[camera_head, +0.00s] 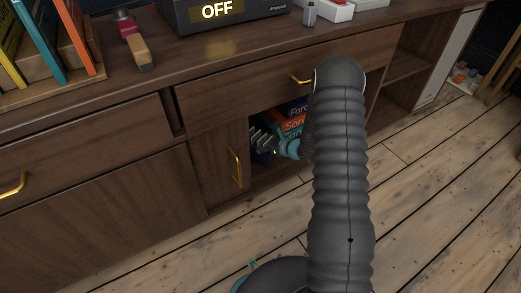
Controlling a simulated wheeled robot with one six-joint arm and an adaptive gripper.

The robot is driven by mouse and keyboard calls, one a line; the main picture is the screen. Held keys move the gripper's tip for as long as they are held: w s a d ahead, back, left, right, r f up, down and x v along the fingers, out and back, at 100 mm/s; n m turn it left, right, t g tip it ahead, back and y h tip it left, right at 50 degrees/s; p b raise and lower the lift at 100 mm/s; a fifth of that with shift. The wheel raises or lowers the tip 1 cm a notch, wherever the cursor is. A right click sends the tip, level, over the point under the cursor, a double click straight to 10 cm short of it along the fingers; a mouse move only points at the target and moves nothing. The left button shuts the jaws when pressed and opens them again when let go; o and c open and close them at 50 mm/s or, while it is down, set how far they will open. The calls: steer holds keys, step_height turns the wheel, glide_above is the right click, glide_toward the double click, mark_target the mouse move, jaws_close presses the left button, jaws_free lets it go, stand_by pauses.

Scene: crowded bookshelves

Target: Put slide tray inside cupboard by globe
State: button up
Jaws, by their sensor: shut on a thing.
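My gripper (263,143) is at the open cupboard (265,175), between the door with the brass handle and my arm. Its grey fingers are small in the view and partly in shadow. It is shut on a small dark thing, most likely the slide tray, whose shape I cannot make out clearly. My arm hides the right part of the opening. Books with orange and dark covers (294,122) are inside the cupboard, just behind my gripper. I see no globe.
A brass-handled cupboard door (220,168) is just left of my gripper. A drawer (255,88) runs above the opening. The wooden floor (440,190) at right is clear.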

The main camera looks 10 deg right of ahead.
step_height(320, 180, down, 4)
steer(key=shift+r+b, duration=0.1)
steer(key=shift+b, duration=0.2)
steer(key=o, duration=1.5)
steer(key=p+v, duration=0.1)
steer(key=v, duration=1.1)
